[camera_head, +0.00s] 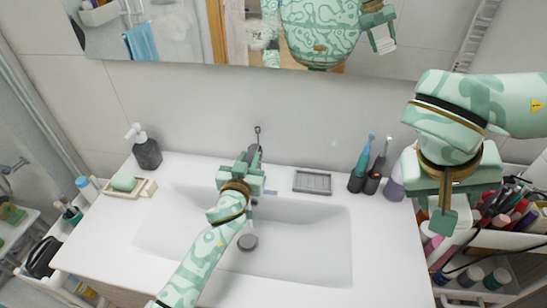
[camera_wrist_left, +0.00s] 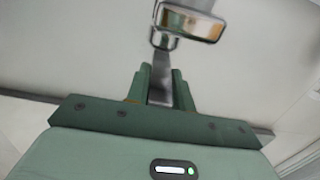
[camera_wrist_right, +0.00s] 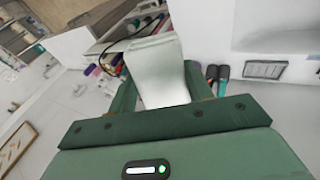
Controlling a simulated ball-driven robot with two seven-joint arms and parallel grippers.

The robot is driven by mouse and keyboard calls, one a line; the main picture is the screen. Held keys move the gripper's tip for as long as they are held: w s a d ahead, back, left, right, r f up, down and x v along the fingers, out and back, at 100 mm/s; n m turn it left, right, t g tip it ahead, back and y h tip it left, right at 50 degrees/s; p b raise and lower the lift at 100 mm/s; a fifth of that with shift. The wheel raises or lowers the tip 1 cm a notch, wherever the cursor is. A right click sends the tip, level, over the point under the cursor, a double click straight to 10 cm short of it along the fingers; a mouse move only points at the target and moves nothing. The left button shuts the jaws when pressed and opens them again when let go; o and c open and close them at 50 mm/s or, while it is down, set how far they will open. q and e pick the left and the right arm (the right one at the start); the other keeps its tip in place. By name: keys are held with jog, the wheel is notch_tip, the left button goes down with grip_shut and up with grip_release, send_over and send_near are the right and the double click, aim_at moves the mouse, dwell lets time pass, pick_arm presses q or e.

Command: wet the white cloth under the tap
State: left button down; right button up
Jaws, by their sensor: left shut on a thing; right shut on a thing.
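The tap (camera_head: 254,155) stands at the back of the white sink (camera_head: 300,240). My left gripper (camera_head: 245,170) is at the tap and hides part of it. In the left wrist view, its fingers are shut on a flat grey metal part of the tap (camera_wrist_left: 161,78), below a chrome piece (camera_wrist_left: 190,22). My right gripper (camera_head: 443,215) is right of the counter, above the cart. It is shut on the white cloth (camera_wrist_right: 157,72), which sticks out past the fingers in the right wrist view. The cloth is mostly hidden in the head view. No running water shows.
A soap dispenser (camera_head: 146,150) and a soap dish (camera_head: 140,188) stand on the left counter. A grey tray (camera_head: 312,182) and cups with toothbrushes (camera_head: 362,165) stand at the back right. The cart (camera_head: 505,250) is crowded with cosmetics. A mirror (camera_head: 170,35) spans the wall.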

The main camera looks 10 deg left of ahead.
pick_arm(q)
jog(key=c, duration=1.2)
grip_release()
jog(key=shift+w+d, duration=0.1)
pick_arm(e)
jog(key=shift+d, duration=0.15)
jog(key=shift+w, duration=0.1)
pick_arm(q)
jog(key=shift+s, duration=0.45)
pick_arm(e)
jog(key=shift+r+p, duration=0.3)
jog(key=shift+r, duration=0.05)
pick_arm(q)
jog(key=s, duration=1.1)
jog(key=shift+r, duration=0.45)
